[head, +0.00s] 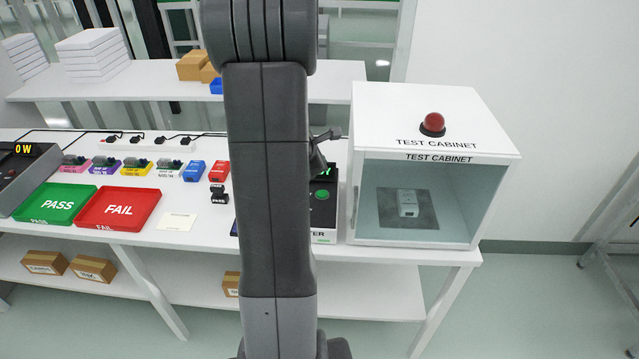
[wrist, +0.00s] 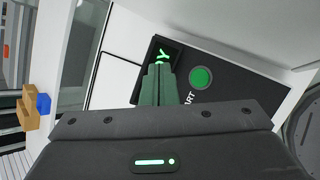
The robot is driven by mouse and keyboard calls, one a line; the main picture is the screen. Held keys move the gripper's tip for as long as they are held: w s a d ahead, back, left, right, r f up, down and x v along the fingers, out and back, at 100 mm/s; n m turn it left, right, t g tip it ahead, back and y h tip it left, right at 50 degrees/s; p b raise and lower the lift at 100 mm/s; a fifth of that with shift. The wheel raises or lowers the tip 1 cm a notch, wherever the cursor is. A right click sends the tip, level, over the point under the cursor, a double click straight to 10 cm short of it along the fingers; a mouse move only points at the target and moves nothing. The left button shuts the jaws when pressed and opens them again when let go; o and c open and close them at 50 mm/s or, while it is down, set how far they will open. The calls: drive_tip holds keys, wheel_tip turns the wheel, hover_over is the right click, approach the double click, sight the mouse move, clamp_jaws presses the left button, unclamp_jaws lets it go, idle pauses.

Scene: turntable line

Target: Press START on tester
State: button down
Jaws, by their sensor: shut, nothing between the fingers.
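The tester (head: 323,232) is a dark box on the bench, mostly hidden behind my arm in the head view. Its round green START button (head: 322,195) shows just right of my arm. In the wrist view the button (wrist: 201,77) lies on the black top panel (wrist: 232,72), beside a small screen (wrist: 163,52) with green lettering. My gripper (wrist: 158,70) is shut and empty. In the wrist view its fingertips overlap the screen's lower part, left of the button and apart from it. I cannot tell their height above the panel. In the head view my arm hides most of the gripper.
The white test cabinet (head: 360,165) with a red dome lamp (head: 433,122) stands right of the tester, a small white device (head: 408,204) inside. Left are a red FAIL tray (head: 119,224), a green PASS tray (head: 57,218) and several small coloured fixtures. Boxes sit on the back shelf.

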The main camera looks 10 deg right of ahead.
drive_tip(key=shift+s, duration=0.15)
drive_tip(key=b, duration=0.6)
hover_over(320, 196)
wheel_tip(320, 196, down, 8)
drive_tip(key=shift+r, duration=0.25)
drive_tip(key=shift+f+b, duration=0.65)
drive_tip(key=shift+b, duration=0.15)
idle(1.1)
drive_tip(key=shift+f+b, duration=0.4)
drive_tip(key=shift+b, duration=0.25)
drive_tip(key=shift+f+b, duration=0.4)
drive_tip(key=shift+b, duration=0.15)
idle(0.4)
drive_tip(key=shift+r, duration=0.15)
drive_tip(key=shift+r+p, duration=0.6)
drive_tip(key=shift+r, duration=0.1)
